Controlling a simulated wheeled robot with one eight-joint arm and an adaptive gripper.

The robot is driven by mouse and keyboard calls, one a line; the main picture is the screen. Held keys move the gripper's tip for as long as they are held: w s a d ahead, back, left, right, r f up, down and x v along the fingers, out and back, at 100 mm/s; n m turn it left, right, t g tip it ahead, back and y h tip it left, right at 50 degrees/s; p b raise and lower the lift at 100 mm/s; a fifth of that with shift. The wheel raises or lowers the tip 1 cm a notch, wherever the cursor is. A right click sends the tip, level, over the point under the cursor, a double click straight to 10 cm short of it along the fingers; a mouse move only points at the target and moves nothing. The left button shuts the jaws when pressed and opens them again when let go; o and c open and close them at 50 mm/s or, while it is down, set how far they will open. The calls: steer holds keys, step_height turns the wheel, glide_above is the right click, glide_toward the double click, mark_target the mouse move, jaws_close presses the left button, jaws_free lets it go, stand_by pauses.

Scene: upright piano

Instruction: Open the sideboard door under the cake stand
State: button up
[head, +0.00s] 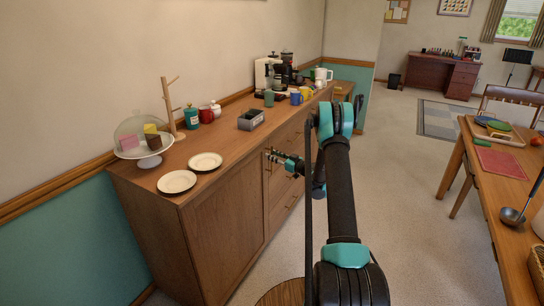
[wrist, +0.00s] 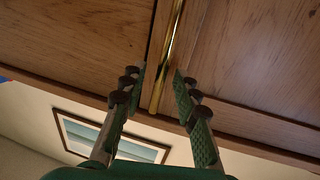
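The wooden sideboard (head: 150,192) stands along the wall, with the glass-domed cake stand (head: 147,160) on its left end. The sideboard door (head: 228,225) below that end looks shut. My gripper (head: 275,157) is at the upper right edge of this door. In the wrist view, my gripper (wrist: 161,82) is open, with one finger on each side of a brass bar handle (wrist: 170,50). The handle runs beside a dark seam between two wood panels. I cannot tell whether either finger touches it. The handle is mostly hidden by my gripper in the head view.
Two white plates (head: 177,181) lie near the sideboard's front edge. Drawers (head: 290,185) are right of the door. A wooden table (head: 505,212) stands at the right. Open carpet (head: 405,200) lies between. A round wooden top (head: 285,293) is at the bottom edge.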

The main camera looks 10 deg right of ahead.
steer(key=shift+w+a, duration=0.35)
jaws_close()
stand_by(0.4)
